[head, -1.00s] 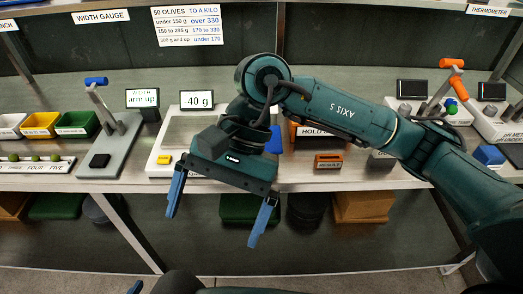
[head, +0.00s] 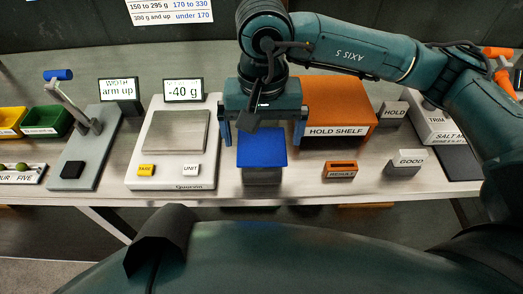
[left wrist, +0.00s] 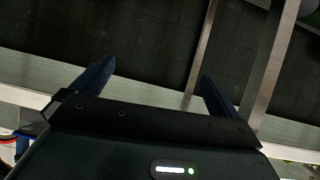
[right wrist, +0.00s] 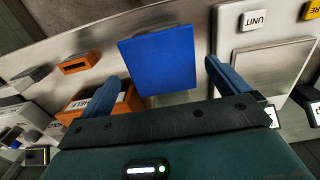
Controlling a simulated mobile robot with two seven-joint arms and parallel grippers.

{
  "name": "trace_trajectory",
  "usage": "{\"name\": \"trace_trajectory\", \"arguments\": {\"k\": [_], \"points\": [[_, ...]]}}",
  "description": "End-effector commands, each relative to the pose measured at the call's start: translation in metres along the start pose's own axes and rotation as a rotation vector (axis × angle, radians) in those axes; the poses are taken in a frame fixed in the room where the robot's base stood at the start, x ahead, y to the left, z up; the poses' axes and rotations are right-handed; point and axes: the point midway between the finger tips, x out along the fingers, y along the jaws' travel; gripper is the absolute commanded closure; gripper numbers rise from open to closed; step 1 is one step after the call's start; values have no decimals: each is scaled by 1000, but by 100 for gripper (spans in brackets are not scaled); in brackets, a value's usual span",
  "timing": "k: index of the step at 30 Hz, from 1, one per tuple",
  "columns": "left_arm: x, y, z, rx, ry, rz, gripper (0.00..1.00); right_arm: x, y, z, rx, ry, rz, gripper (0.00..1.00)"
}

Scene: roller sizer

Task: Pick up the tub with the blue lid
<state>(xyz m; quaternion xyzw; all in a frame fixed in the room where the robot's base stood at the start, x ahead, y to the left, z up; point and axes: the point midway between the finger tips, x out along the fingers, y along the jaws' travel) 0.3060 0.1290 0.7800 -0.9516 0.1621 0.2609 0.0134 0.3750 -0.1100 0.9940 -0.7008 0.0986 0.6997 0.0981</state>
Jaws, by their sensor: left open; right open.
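The tub with the blue lid (head: 261,150) stands on the bench between the scale and the orange hold shelf. Its grey body (head: 262,176) shows below the lid. In the right wrist view the blue lid (right wrist: 160,60) lies ahead of the fingers, roughly between their lines. My right gripper (head: 262,138) is open, with its blue fingers to either side of the lid's far part; I cannot tell whether they touch it. It also shows open in the right wrist view (right wrist: 160,80). My left gripper (left wrist: 155,80) is open and empty, over dark floor and bench frame parts.
The scale (head: 172,150), reading -40 g, stands left of the tub. The orange hold shelf (head: 340,105) is close on its right, with an orange result block (head: 341,170) and a grey good block (head: 406,162) in front. A width gauge (head: 85,155) stands farther left.

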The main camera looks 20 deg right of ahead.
Motion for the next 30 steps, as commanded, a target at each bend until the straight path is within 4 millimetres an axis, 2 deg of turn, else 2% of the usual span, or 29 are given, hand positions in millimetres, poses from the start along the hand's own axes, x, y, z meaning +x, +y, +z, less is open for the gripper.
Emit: {"name": "trace_trajectory", "arguments": {"k": [3,11,18,27,30], "points": [[-1,0,0,3,-4,-2,0,17,0,0,1,-3,1,0],[-3,0,-4,8,-6,-5,0,37,0,0,2,-4,2,0],[-4,-1,-4,14,-18,-9,0,72,-1,0,2,-3,2,0],[-3,-3,-4,11,-19,-14,0,79,-2,0,0,-1,-1,0],[-3,-3,-4,11,-19,-14,0,79,-2,0,0,-1,-1,7]]}}
